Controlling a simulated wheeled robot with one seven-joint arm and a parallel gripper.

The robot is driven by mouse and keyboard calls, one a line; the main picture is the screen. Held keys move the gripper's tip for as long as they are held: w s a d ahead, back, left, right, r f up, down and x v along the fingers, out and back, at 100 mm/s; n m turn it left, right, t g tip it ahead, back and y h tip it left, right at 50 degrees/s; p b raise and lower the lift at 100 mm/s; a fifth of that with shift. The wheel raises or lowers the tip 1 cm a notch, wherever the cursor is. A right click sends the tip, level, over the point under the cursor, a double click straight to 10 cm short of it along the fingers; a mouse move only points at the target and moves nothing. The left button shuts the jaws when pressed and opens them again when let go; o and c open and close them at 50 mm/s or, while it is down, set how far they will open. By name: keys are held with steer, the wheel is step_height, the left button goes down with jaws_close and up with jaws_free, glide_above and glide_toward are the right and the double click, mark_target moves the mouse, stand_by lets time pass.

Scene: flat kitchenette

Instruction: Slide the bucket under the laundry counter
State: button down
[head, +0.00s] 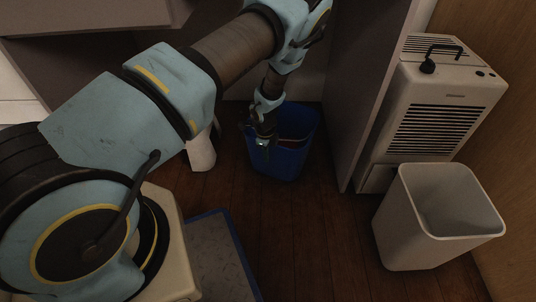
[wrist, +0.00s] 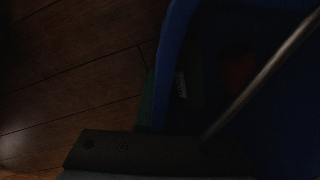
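The blue bucket (head: 292,160) stands upright on the wood floor, in the recess beside the grey side panel (head: 362,85) of what looks like the laundry counter. My gripper (head: 262,143) reaches down at the bucket's near left rim. In the dark wrist view, the blue rim (wrist: 166,70) runs down to the gripper body, and a thin pale bar (wrist: 262,82) crosses the bucket's inside. The fingers are too dark and hidden to show whether they grip the rim. My arm hides part of the recess and the bucket's left side.
A white bin (head: 415,225) and a beige portable heater or cooler (head: 440,110) stand right of the panel. A white cylindrical object (head: 201,155) stands left of the bucket. A grey mat with blue edging (head: 215,255) lies in front. Wood floor (head: 315,240) before the bucket is clear.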

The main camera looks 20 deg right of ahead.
steer(key=c, duration=1)
jaws_free()
steer(key=shift+r, duration=0.1)
steer(key=r+p, duration=0.1)
steer(key=r, duration=0.1)
steer(key=r+p, duration=0.1)
steer(key=r, duration=0.2)
steer(key=r+p, duration=0.1)
steer(key=r, duration=0.1)
steer(key=shift+s+a+r, duration=0.15)
steer(key=shift+s+a, duration=0.05)
steer(key=shift+a, duration=0.05)
